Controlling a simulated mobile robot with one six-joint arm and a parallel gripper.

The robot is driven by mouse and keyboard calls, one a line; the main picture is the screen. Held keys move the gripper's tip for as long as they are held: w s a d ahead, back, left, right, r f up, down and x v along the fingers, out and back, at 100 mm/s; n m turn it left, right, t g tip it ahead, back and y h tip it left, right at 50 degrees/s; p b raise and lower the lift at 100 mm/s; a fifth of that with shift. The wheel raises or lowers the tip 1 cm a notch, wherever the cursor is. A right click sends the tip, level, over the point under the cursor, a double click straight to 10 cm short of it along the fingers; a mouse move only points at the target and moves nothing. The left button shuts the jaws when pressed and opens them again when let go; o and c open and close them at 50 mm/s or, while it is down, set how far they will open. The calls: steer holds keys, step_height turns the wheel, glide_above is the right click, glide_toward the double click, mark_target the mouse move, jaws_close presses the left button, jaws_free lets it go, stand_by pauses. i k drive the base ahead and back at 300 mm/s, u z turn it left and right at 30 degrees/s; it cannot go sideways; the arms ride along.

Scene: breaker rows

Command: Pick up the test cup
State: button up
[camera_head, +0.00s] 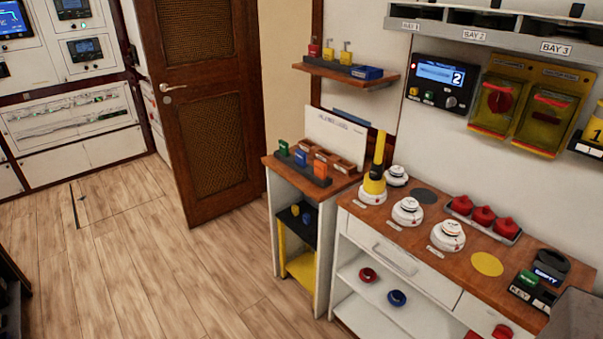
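A yellow cup-shaped tool with an upright yellow handle (375,182) stands on the wooden counter top at its left end. It looks like the test cup, though I cannot read a label on it. It stands close beside a white round detector (396,175), and the two overlap in the picture. My gripper is not in view.
More white detectors (407,211) and a tray of red domed parts (482,215) share the counter (420,250). A flat yellow disc (487,264) and dark disc (423,195) lie there. A lower cabinet (311,178) adjoins left. The wooden floor (150,270) is clear.

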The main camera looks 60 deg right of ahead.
mark_target(374, 182)
steer(key=z, duration=4.8)
steer(key=i, duration=0.1)
steer(key=u, duration=2.95)
steer(key=k, duration=0.95)
steer(key=u, duration=0.15)
steer(key=i, duration=0.65)
steer(key=z, duration=0.05)
